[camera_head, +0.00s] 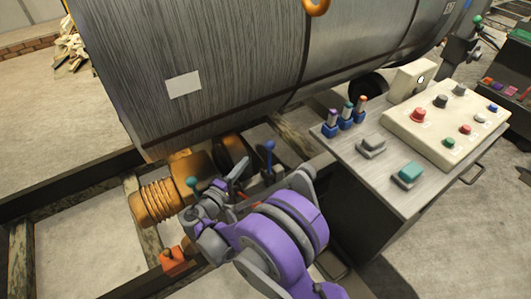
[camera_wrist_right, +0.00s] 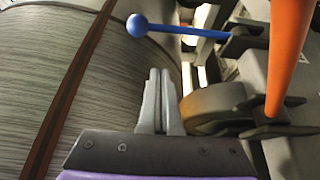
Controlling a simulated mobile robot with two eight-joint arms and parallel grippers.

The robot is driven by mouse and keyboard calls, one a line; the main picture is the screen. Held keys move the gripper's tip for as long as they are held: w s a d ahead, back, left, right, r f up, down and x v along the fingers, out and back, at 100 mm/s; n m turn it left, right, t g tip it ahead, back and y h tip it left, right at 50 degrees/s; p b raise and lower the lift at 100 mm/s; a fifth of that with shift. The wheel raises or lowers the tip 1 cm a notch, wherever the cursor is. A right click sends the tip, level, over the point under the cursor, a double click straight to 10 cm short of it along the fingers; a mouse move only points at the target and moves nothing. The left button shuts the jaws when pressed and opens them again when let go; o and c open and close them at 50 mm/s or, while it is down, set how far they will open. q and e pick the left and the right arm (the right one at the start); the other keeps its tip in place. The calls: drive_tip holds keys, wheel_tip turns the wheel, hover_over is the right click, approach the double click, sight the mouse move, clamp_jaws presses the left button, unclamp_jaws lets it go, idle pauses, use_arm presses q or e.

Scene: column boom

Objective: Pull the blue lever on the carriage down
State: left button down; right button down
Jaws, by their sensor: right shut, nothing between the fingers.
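The blue lever (camera_head: 269,160) stands upright on the carriage, close to the big grey cylinder, with a round blue ball on top. In the right wrist view the blue lever (camera_wrist_right: 180,29) lies across the top of the picture, with its ball at the left end and its pivot end in a dark bracket. My right gripper (camera_head: 241,168) is to the left of the lever in the head view. In the wrist view my right gripper (camera_wrist_right: 160,75) has its grey fingers together, empty, pointing towards the lever but apart from it. My left gripper is not in view.
A lever with a teal ball (camera_head: 191,182) stands left of my right gripper, by a copper-coloured ribbed part (camera_head: 156,203). The large cylinder (camera_head: 220,60) fills the space behind. A control desk (camera_head: 385,185) stands at right. An orange bar (camera_wrist_right: 290,55) is close at right in the wrist view.

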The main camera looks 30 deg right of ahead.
sight(270, 160)
drive_tip(key=shift+a+r, duration=0.1)
drive_tip(key=w+d, duration=0.1)
drive_tip(key=d, duration=0.7)
drive_tip(key=shift+w+b, duration=0.15)
drive_tip(key=shift+b, duration=0.15)
idle(0.4)
